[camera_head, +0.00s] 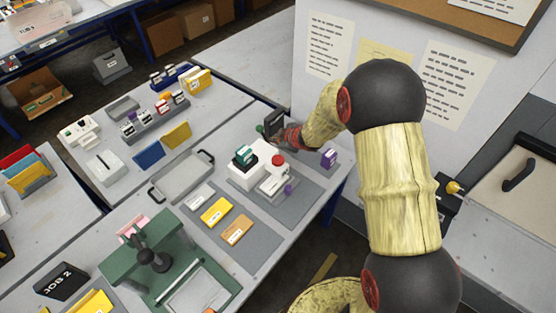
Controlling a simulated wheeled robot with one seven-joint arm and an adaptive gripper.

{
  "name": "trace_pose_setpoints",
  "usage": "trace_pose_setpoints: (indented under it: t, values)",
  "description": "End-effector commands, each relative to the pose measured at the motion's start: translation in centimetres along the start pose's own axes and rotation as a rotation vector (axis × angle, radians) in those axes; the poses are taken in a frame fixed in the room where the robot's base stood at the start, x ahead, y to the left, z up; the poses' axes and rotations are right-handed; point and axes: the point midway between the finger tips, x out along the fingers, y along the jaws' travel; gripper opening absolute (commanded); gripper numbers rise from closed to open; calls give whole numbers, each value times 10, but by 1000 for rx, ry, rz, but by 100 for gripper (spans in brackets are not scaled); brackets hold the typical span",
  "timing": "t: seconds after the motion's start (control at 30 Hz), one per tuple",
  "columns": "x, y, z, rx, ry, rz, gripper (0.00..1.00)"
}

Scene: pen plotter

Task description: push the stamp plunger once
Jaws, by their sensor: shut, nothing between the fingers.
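My gripper (273,127) is shut, with nothing seen between its fingers. It is small in the head view, partly behind my wrist, at the back edge of the table. A white device (245,178) stands just in front and to the left of it, with a dark green stamp-like block (244,155) on its top. A red round button (278,160) sits on the right part of this device. Which of these parts is the stamp plunger I cannot tell for sure. My gripper appears apart from both, though exact distance and height are unclear.
A green press with a black knob (155,258) stands at the front left. A grey tray (184,176) with black handles, a yellow card (216,211) and an orange card (237,230) lie nearby. A purple block (328,158) stands right of the device. A wall panel rises behind.

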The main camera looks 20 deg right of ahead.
Motion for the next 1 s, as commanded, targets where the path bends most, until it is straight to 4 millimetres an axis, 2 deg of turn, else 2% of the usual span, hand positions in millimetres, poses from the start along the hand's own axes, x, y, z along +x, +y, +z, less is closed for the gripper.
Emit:
trace_pose_setpoints:
  t: [0.27, 0.8, 1.0]
  values:
    - [9, -7, 7, 1, -1, 0, 0]
    - [52, -38, 39, 1, -2, 0, 0]
    - [61, -44, 45, 0, -1, 1, 0]
